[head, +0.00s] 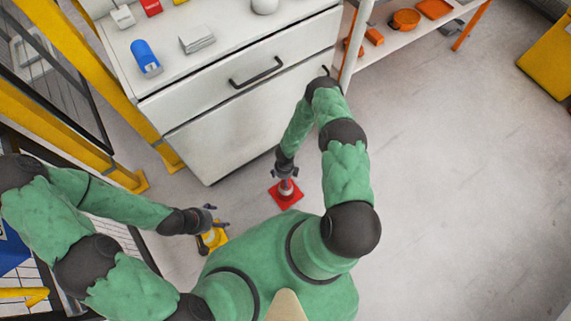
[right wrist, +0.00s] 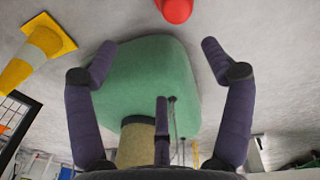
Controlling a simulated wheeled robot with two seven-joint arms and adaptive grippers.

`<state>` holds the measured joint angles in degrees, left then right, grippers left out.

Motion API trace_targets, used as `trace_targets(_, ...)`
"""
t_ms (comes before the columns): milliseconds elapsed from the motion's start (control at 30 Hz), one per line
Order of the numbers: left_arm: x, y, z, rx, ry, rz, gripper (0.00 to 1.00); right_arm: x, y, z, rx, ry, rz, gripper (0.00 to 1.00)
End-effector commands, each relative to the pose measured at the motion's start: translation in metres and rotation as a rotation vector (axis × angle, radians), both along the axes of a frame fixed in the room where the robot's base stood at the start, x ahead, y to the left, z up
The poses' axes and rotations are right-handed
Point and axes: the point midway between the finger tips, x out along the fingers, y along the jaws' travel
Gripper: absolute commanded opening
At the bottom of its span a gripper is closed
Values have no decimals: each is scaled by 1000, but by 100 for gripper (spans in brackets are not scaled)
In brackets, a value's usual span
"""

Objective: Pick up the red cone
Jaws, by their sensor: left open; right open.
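The red cone (head: 288,196) stands on the floor in front of the white cabinet, its square base showing. My right gripper (head: 286,170) is over its top in the head view and partly hides it. In the right wrist view, a rounded red part of the cone (right wrist: 175,9) shows at the top edge, beyond the spread fingers of my right gripper (right wrist: 160,52). Nothing is between those fingers. My left gripper (head: 212,214) is open and dark, at the yellow cone; whether it touches that cone I cannot tell.
The yellow cone (head: 213,239) with a white band stands left of the red one; it also shows in the right wrist view (right wrist: 29,60). The white drawer cabinet (head: 240,120) and yellow posts (head: 75,55) bound the back and left. Floor (head: 460,190) is clear at right.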

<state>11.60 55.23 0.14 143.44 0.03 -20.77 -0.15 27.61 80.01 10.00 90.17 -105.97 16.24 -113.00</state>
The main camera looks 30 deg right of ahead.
Motion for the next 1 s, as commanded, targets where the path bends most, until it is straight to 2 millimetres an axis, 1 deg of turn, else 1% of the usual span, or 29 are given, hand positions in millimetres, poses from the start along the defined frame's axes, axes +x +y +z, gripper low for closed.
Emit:
trace_targets(33, 0, 0, -1, 0, 1, 0, 73, 4, -7, -8, -18, -21, 88, 82)
trace_targets(100, 0, 0, -1, 0, 1, 0, 73, 10, -15, -15, -40, -46, 194, 82)
trace_targets(233, 0, 0, -4, 0, 0, 0, 73, 15, -23, -25, -62, -67, 292, 82)
trace_targets(500, 0, 0, -21, 0, 0, 0, 73, 17, -23, -65, -64, -70, 306, 82)
trace_targets(600, 0, 0, -25, 0, 0, 0, 73, 16, -23, -74, -64, -70, 304, 82)
trace_targets(767, 0, 0, -28, 0, -1, 0, 73, 17, -23, -81, -64, -71, 304, 82)
trace_targets(867, 0, 0, -35, 0, -1, 0, 73, 18, -23, -92, -64, -70, 305, 82)
trace_targets(1000, 0, 0, -48, 0, -1, 0, 73, 20, -22, -112, -64, -69, 303, 82)
